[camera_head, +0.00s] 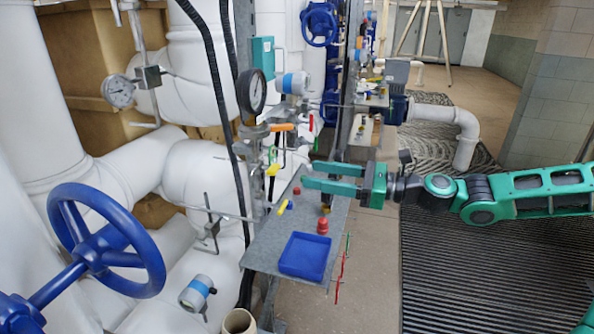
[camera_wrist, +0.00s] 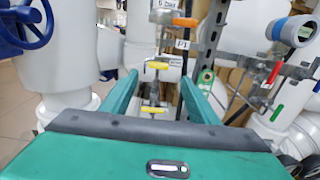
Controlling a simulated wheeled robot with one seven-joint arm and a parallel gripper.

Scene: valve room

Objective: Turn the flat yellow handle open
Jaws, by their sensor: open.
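Two yellow handles show on the pipework left of my gripper. In the head view the upper yellow handle (camera_head: 273,169) sits below the gauge, and the lower yellow handle (camera_head: 283,206) is by the shelf's left edge. In the wrist view an upper yellow handle (camera_wrist: 157,65) lies level and a lower yellow handle (camera_wrist: 153,110) is below it, both seen between the fingers. I cannot tell which one is meant. My gripper (camera_head: 308,175) is open and empty, pointing left above the shelf; its fingers also show in the wrist view (camera_wrist: 159,82). Neither handle appears touched.
A metal shelf (camera_head: 258,253) holds a blue tray (camera_head: 305,256) and a red knob-like piece (camera_head: 322,226) under my gripper. An orange handle (camera_head: 282,127) and a round gauge (camera_head: 252,92) are above. A big blue handwheel (camera_head: 152,262) is at left. Grating floor at right is clear.

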